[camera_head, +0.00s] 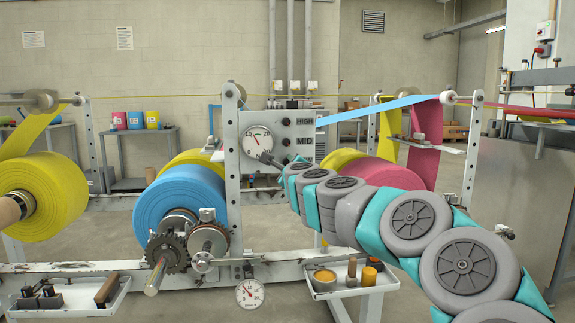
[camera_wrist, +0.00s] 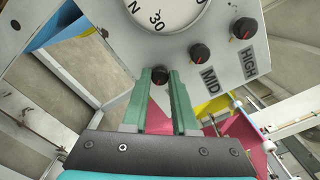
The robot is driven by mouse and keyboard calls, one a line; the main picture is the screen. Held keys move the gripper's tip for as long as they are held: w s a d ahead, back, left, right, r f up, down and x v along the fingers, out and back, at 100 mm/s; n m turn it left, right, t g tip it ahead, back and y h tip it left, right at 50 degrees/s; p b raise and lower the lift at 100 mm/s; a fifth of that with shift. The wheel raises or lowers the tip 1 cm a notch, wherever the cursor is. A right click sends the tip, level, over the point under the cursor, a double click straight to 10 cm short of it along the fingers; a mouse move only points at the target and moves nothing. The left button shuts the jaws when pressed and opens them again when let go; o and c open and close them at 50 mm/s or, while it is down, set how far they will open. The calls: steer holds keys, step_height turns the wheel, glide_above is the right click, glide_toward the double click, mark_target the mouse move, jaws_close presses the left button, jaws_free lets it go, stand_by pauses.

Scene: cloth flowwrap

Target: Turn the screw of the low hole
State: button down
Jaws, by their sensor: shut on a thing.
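A pale control panel (camera_head: 250,128) carries a column of small black screw knobs beside a round gauge (camera_head: 256,140). The knob marked HIGH (camera_wrist: 244,28) and the knob marked MID (camera_wrist: 201,52) show clear in the wrist view, each with a red mark. The lowest knob (camera_wrist: 160,74) sits between the tips of my gripper (camera_wrist: 161,79); its label is hidden. My gripper's green fingers are shut on this knob. In the head view my gripper (camera_head: 268,159) reaches the panel from the right and covers the lowest knob.
A blue film roll (camera_head: 180,197) and toothed wheels (camera_head: 168,252) stand left of the panel. A blue web (camera_head: 390,106) passes above my arm. A pink roll (camera_head: 385,172) is behind it. A white tray (camera_head: 352,291) with small items is below.

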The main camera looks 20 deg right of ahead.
stand_by(0.4)
steer(key=n, duration=0.3)
steer(key=shift+p, duration=0.4)
steer(key=n, duration=0.4)
steer(key=shift+f, duration=0.15)
steer(key=shift+n+b, duration=2.9)
steer(key=shift+n, duration=7.3)
